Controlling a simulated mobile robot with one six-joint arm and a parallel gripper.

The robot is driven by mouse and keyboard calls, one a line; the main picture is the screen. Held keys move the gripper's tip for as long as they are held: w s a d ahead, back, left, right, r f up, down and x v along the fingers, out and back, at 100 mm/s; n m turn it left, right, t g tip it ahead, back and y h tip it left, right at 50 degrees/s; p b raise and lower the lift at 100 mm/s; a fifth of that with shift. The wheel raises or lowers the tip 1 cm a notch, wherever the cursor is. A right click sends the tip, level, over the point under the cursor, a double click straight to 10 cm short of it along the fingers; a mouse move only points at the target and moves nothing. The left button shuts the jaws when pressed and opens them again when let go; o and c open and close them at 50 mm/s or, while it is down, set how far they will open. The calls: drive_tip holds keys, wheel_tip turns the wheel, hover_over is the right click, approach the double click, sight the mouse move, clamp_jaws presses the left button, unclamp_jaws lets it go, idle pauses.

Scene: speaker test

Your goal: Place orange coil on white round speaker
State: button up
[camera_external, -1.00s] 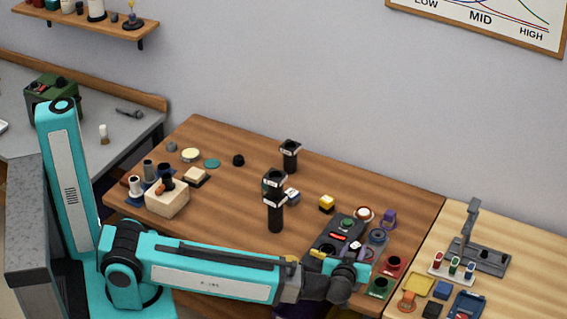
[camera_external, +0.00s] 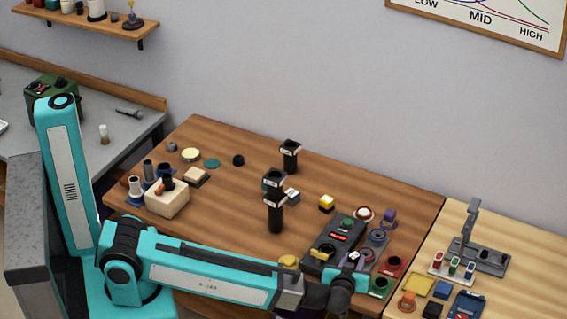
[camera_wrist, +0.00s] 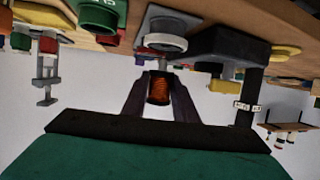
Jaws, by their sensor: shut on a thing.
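My gripper (camera_wrist: 158,80) is shut on an orange coil (camera_wrist: 158,90), which shows between its two dark fingers in the wrist view. In the external view my wrist hangs over the right front of the brown table and hides the coil. A white round speaker (camera_external: 364,213) with a brownish centre lies on the table beyond my wrist, apart from it. In the wrist view a pale round part with a dark centre (camera_wrist: 165,42) is close to the gripper; I cannot tell whether it is that speaker.
A dark tester box (camera_external: 333,240) is left of my wrist. A red part (camera_external: 392,266), a green part (camera_external: 380,288) and a blue-grey round part (camera_external: 377,237) lie around it. Black posts (camera_external: 275,215) stand mid-table.

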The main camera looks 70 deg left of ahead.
drive_tip(key=shift+f, duration=0.7)
drive_tip(key=shift+f, duration=0.15)
drive_tip(key=o, duration=1.1)
drive_tip(key=shift+c, duration=0.2)
drive_tip(key=shift+r, duration=0.25)
drive_tip(key=b+v, duration=0.3)
drive_tip(key=v, duration=0.9)
drive_tip(key=shift+f, duration=0.15)
